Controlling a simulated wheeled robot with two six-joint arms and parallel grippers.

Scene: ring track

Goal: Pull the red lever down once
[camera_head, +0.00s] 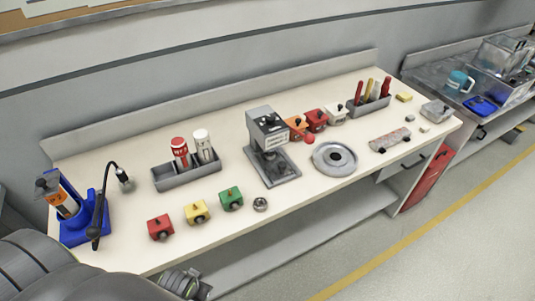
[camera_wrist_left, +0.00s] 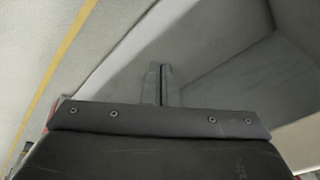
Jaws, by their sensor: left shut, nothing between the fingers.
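A grey press-like machine (camera_head: 267,130) stands on a grey base plate near the middle of the bench. A round red knob (camera_head: 309,140) shows just right of it and looks like the lever's end; the lever's arm cannot be made out. My left arm comes in at the lower left in the head view, in front of the bench and well away from the machine. In the left wrist view my left gripper (camera_wrist_left: 161,82) is shut and empty, with floor and grey panels beyond it. My right gripper is not in view.
Red, yellow and green blocks (camera_head: 197,212) and a nut (camera_head: 260,204) lie along the front. A grey tray (camera_head: 186,178) holds two cylinders. A black lamp (camera_head: 106,205) rises at left. A round grey plate (camera_head: 334,158) lies right of the machine.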

